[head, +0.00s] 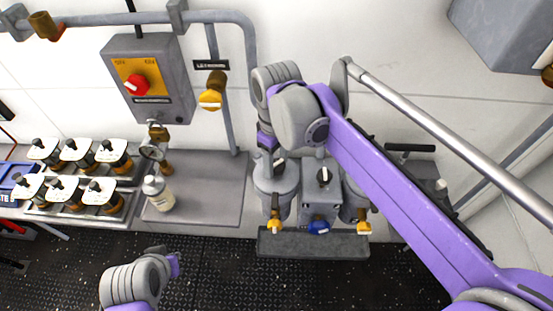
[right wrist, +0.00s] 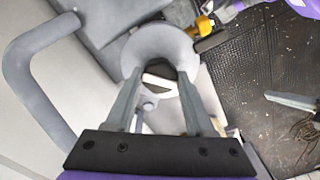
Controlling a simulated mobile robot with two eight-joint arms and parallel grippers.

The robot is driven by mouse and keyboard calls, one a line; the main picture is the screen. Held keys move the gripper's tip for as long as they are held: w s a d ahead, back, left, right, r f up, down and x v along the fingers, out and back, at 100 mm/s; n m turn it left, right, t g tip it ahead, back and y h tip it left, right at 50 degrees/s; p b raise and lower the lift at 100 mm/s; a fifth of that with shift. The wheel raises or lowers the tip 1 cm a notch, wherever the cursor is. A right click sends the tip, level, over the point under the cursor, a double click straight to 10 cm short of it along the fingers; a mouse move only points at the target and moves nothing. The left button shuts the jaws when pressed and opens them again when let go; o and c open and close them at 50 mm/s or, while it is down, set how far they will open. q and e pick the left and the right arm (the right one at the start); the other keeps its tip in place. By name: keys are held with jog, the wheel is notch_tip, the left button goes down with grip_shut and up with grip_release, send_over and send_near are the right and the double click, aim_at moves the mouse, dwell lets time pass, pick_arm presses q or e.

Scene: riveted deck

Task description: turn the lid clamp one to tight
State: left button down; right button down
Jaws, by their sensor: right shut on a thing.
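The lid clamp (right wrist: 160,84), a dark knob with a white bar, sits inside a round grey collar in the right wrist view. My right gripper (right wrist: 159,80) has its two fingers on either side of it and is shut on it. In the head view my right gripper (head: 275,160) points down at the top of the left grey canister (head: 275,190); my own wrist hides part of the contact. The clamp's exact turn angle is hard to tell.
A bottle (head: 158,193) and a tray of black-handled pieces (head: 80,180) stand left.

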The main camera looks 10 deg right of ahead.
aim_at(277, 164)
jog(key=m, duration=0.4)
jog(key=shift+m, duration=2.3)
jog(key=shift+c, duration=1.3)
grip_release()
notch_tip(277, 164, up, 11)
jog(key=p, duration=0.1)
jog(key=shift+f, duration=0.15)
